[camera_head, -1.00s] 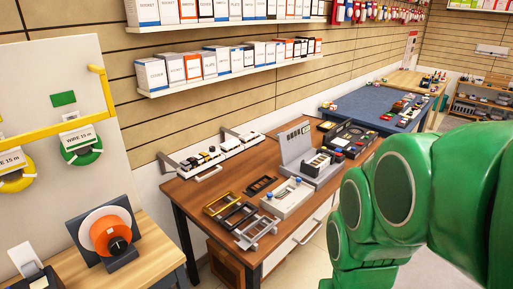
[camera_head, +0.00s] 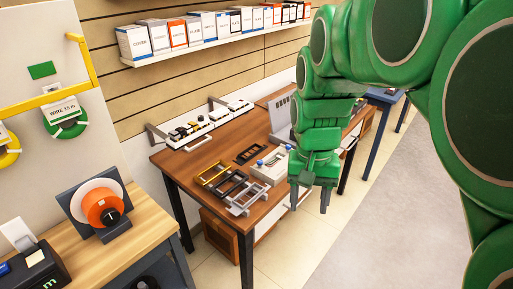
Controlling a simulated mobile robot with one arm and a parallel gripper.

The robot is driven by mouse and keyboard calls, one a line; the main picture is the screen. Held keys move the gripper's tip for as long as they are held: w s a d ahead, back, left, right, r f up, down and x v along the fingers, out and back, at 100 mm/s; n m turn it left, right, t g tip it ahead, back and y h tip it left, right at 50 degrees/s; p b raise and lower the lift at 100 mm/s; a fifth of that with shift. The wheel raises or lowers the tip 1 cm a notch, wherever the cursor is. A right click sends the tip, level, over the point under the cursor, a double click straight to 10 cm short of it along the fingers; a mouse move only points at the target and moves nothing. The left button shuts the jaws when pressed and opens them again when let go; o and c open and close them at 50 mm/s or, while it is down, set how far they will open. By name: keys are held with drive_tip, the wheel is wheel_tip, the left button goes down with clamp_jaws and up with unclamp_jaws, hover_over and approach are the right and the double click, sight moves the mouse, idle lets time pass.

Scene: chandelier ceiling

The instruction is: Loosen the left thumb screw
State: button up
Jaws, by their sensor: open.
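A pale grey block (camera_head: 268,174) lies on the brown table, with two small blue knobs on top that look like the thumb screws. The left thumb screw (camera_head: 261,162) is in clear view at the block's left end. The right blue knob (camera_head: 288,147) is close to my arm in the picture. My gripper (camera_head: 309,203) is open and empty, its fingers pointing down. It appears to the right of the block, by the table's front edge, apart from both knobs. How high it is above the table is hard to tell.
Gold, black and silver frames (camera_head: 230,187) lie left of the block on the brown table (camera_head: 195,162). A grey upright panel (camera_head: 280,116) behind is partly hidden by my arm. Open floor (camera_head: 380,215) lies to the right. An orange spool (camera_head: 103,207) stands at left.

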drive_tip(key=w+m, duration=0.2)
drive_tip(key=w, duration=1.1)
drive_tip(key=m+t, duration=0.1)
drive_tip(key=m, duration=0.6)
hover_over(260, 160)
wheel_tip(260, 160, down, 17)
drive_tip(key=shift+s+r, duration=0.1)
drive_tip(key=shift+s, duration=0.05)
drive_tip(key=shift+f, duration=3.95)
clamp_jaws()
